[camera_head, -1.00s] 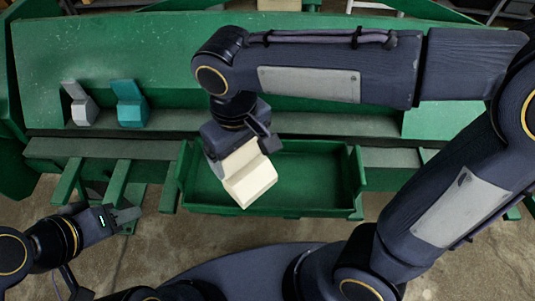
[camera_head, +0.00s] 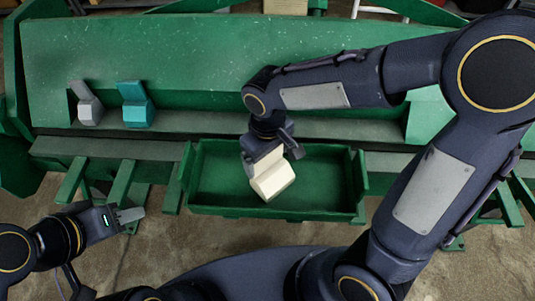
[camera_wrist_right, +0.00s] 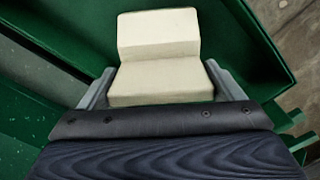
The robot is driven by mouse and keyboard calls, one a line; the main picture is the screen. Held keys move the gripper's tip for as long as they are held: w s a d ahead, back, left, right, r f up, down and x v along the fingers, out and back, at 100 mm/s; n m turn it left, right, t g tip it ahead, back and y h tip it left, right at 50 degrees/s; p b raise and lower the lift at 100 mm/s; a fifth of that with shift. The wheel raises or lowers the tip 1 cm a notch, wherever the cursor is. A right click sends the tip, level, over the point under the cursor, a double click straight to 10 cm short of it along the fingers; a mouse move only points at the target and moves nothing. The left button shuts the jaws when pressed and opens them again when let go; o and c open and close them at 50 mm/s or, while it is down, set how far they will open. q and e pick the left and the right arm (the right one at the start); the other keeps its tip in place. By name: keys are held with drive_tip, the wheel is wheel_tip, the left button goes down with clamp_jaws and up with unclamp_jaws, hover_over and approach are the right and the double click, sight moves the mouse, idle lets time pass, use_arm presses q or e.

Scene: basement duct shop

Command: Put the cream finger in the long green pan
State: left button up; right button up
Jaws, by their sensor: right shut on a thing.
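The cream finger (camera_head: 271,179) is a bent cream block. My right gripper (camera_head: 263,157) is shut on it, and in the head view it appears over the middle of the long green pan. In the right wrist view the cream finger (camera_wrist_right: 158,58) sits between the two grey fingers of my right gripper (camera_wrist_right: 162,92). The long green pan (camera_head: 225,211) is a shallow tray with raised walls at the front of the green machine. I cannot tell whether the block touches the pan floor. My left gripper (camera_head: 128,215) is at the lower left, empty, its jaw opening unclear.
A grey finger (camera_head: 87,103) and a teal finger (camera_head: 135,104) stand on the machine's ledge (camera_head: 190,122) at the left. Green bars (camera_head: 118,183) stick out left of the pan. The pan looks empty around the block.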

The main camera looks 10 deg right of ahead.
drive_tip(key=o, duration=1.2)
drive_tip(key=shift+f, duration=0.1)
wheel_tip(320, 180, up, 12)
drive_tip(key=s+d+f+m+t+y, duration=0.3)
drive_tip(key=s+d+m+t, duration=0.2)
drive_tip(key=s+d, duration=0.7)
drive_tip(key=shift+f+m+t+y+p, duration=0.15)
drive_tip(key=shift+m+t+y+p, duration=0.2)
drive_tip(key=shift+m, duration=0.95)
